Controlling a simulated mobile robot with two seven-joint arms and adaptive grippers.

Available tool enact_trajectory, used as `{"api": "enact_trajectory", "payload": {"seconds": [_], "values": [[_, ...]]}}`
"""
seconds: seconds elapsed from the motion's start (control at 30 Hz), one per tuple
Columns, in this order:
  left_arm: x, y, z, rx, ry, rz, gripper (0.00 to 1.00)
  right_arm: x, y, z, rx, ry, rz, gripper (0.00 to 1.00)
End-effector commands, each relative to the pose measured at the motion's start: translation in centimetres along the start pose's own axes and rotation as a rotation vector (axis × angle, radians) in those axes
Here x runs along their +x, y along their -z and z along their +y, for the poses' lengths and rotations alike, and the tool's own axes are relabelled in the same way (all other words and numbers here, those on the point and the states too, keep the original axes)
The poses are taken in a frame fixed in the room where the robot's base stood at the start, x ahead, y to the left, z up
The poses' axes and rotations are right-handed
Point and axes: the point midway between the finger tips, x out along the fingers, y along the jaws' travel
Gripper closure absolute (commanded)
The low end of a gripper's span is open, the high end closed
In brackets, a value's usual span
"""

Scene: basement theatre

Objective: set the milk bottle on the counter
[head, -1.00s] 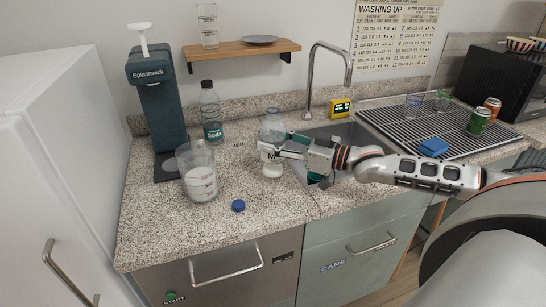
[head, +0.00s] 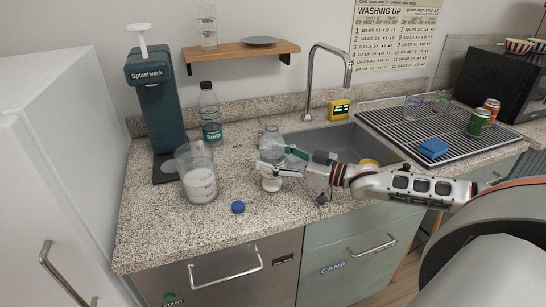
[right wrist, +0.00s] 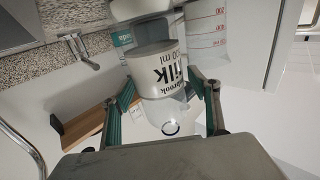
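The milk bottle (head: 271,184) is clear glass with white milk in its lower part and an open top. It is upright over the counter (head: 240,180), left of the sink. Its base is at or very near the surface; I cannot tell whether it touches. My right gripper (head: 274,158) has a finger on each side of the bottle and appears shut on it. The right wrist view shows the bottle (right wrist: 160,68) upside down between the two fingers (right wrist: 165,85), its black lettering visible. My left gripper is not in view.
A measuring jug (head: 199,180) with white liquid stands left of the bottle, and a blue cap (head: 238,207) lies in front. A soda bottle (head: 210,112) and dispenser (head: 158,105) stand behind. The sink (head: 345,138) and drying rack (head: 455,135) are right. The front counter is mostly clear.

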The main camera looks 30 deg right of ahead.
Motion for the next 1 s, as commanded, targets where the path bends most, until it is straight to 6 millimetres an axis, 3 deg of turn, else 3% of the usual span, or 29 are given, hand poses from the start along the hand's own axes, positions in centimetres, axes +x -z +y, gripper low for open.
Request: {"api": "enact_trajectory", "payload": {"seconds": [0.37, 1.0], "values": [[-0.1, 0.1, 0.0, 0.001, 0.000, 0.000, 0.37, -0.2, 0.2, 0.0, 0.001, 0.000, -0.002, 0.40], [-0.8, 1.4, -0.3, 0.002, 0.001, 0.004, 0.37, -5.8, 0.3, 0.0, 0.002, 0.000, -0.004, 0.40]]}}
